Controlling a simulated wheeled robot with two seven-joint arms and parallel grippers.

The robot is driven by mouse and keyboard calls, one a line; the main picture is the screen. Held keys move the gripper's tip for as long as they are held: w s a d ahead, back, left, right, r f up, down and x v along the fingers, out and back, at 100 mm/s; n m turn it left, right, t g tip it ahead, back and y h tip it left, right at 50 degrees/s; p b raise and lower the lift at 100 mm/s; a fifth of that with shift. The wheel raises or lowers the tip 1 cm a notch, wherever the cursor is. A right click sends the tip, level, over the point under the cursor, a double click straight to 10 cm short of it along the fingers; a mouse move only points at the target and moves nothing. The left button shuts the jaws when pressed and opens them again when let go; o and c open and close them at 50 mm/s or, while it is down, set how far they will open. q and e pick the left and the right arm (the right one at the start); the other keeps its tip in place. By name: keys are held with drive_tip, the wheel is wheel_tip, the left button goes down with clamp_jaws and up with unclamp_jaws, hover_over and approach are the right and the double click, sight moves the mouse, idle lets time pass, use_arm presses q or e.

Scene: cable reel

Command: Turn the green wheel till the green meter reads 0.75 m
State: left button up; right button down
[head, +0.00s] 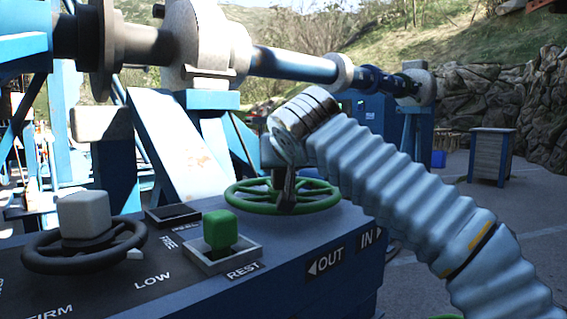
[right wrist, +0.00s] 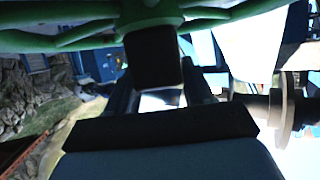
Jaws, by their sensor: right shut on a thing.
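The green wheel (head: 322,199) lies flat on top of the dark console, near its far right corner. My right gripper (head: 284,195) points down at the wheel's centre from above. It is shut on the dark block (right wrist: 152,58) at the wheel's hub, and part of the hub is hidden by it. In the right wrist view the wheel's green hub and spokes (right wrist: 60,40) cross the top. No readable green meter figure shows in either view. My left gripper is not in view.
The console (head: 215,290) bears OUT and IN arrow labels. A green block (head: 220,230) sits in a square tray marked REST. At left is a black wheel (head: 82,258) with a pale block (head: 84,214) above it. Blue reel machinery (head: 175,135) stands close behind.

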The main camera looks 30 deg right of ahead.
drive_tip(key=m+g+h, duration=0.2)
drive_tip(key=m+h, duration=0.1)
drive_tip(key=shift+w+a+f+m+h, duration=0.1)
drive_tip(key=shift+a+f+m+h, duration=0.05)
drive_tip(key=shift+m+h, duration=0.15)
drive_tip(key=m+g+h, duration=0.3)
drive_tip(key=m, duration=0.1)
drive_tip(key=shift+g, duration=0.4)
drive_tip(key=shift+m+g, duration=0.3)
drive_tip(key=shift+h, duration=0.3)
drive_tip(key=c, duration=0.5)
unclamp_jaws()
drive_tip(key=shift+s+v, duration=0.1)
drive_tip(key=shift+v, duration=3.35)
drive_tip(key=shift+s+v, duration=0.15)
drive_tip(key=shift+v, duration=3.25)
